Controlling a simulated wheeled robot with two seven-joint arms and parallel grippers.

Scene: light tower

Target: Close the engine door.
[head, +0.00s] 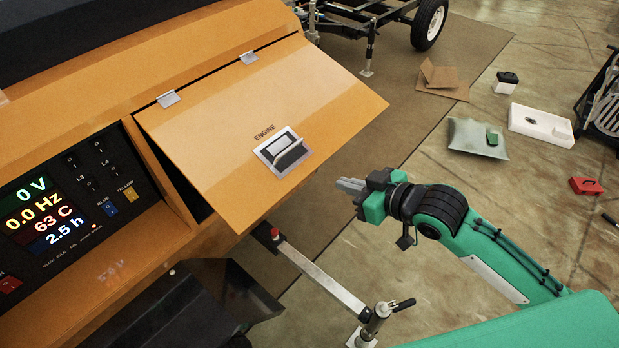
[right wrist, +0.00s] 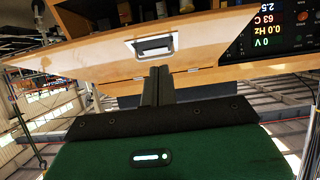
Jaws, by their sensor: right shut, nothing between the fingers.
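The engine door (head: 235,120) is an orange panel marked ENGINE, hinged along its top edge on the orange housing. It stands swung outward, with a dark gap along its left side. Its silver latch handle (head: 284,152) sits near the lower edge. My right gripper (head: 342,186) is shut and empty, to the right of the door and apart from it in the head view. In the right wrist view the shut fingers (right wrist: 158,82) point toward the door (right wrist: 190,42), just below the latch (right wrist: 152,46); contact cannot be told. My left gripper is not in view.
A control panel (head: 75,200) with a lit display is left of the door. A metal outrigger bar (head: 315,275) with a jack stands below it. A grey-green bag (head: 478,138), a white tray (head: 541,124) and a red box (head: 586,185) lie on the floor at right.

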